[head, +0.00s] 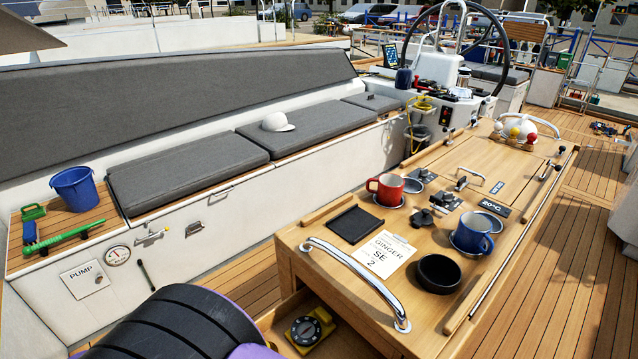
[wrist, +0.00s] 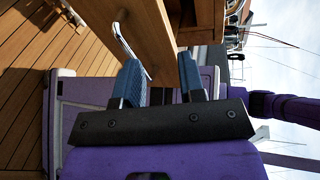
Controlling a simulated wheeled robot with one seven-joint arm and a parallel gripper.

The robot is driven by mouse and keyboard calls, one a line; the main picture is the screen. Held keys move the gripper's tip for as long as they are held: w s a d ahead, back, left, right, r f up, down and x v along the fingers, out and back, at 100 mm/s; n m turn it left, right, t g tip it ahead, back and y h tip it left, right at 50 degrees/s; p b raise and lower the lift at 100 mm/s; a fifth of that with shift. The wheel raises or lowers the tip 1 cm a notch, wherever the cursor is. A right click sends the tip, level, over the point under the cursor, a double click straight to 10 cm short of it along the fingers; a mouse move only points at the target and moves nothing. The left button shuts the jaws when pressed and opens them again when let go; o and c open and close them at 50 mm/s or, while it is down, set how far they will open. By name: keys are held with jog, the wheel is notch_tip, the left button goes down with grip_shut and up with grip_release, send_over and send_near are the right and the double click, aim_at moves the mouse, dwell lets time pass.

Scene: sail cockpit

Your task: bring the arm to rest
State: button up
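My gripper (wrist: 160,74) shows in the wrist view as two blue fingers on a dark mounting bar. The fingers stand apart with nothing held between them. Beyond the fingertips is the wooden side of the cockpit table (wrist: 158,38), with a curved metal handrail (wrist: 128,45) near the left finger. In the head view the gripper is out of sight. Only a dark ribbed and purple part of my own body shows at the bottom edge.
In the head view, the cockpit table (head: 322,241) carries a red mug (head: 386,190), a blue mug (head: 472,233), a black bowl (head: 438,273) and a paper card (head: 384,256). A steel handrail (head: 352,268) rises at its near end. A cushioned bench (head: 185,170) runs along the left.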

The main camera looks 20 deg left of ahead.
jog(key=w+d+r+m+g+h, duration=0.1)
jog(key=w+d+r+m+g, duration=0.3)
jog(key=w+r, duration=0.55)
jog(key=w+d+r+m+g, duration=0.2)
jog(key=w+d+r+m, duration=0.3)
jog(key=w+r, duration=0.45)
jog(key=w+d+r+m+g+y, duration=0.1)
jog(key=w+d+r+m+g, duration=0.1)
jog(key=w+d+r+m, duration=0.6)
jog(key=w+d+r+m+g+y, duration=0.1)
jog(key=w+d+r+m+g, duration=0.2)
jog(key=d+r, duration=0.45)
jog(key=s+d+r+m+y, duration=0.15)
jog(key=d+m, duration=0.25)
jog(key=d, duration=0.4)
jog(key=d+r+m+y, duration=0.1)
jog(key=d+r+m, duration=0.25)
jog(key=d, duration=0.35)
jog(key=d+r+m+y, duration=0.15)
jog(key=d+m, duration=0.25)
jog(key=d, duration=0.4)
jog(key=s+d+r+m+t+y, duration=0.1)
jog(key=s+d+m+t+y, duration=0.2)
jog(key=s+d+m, duration=1)
jog(key=shift+d+m+t, duration=0.5)
jog(key=shift+d+m, duration=0.15)
jog(key=shift+m, duration=0.1)
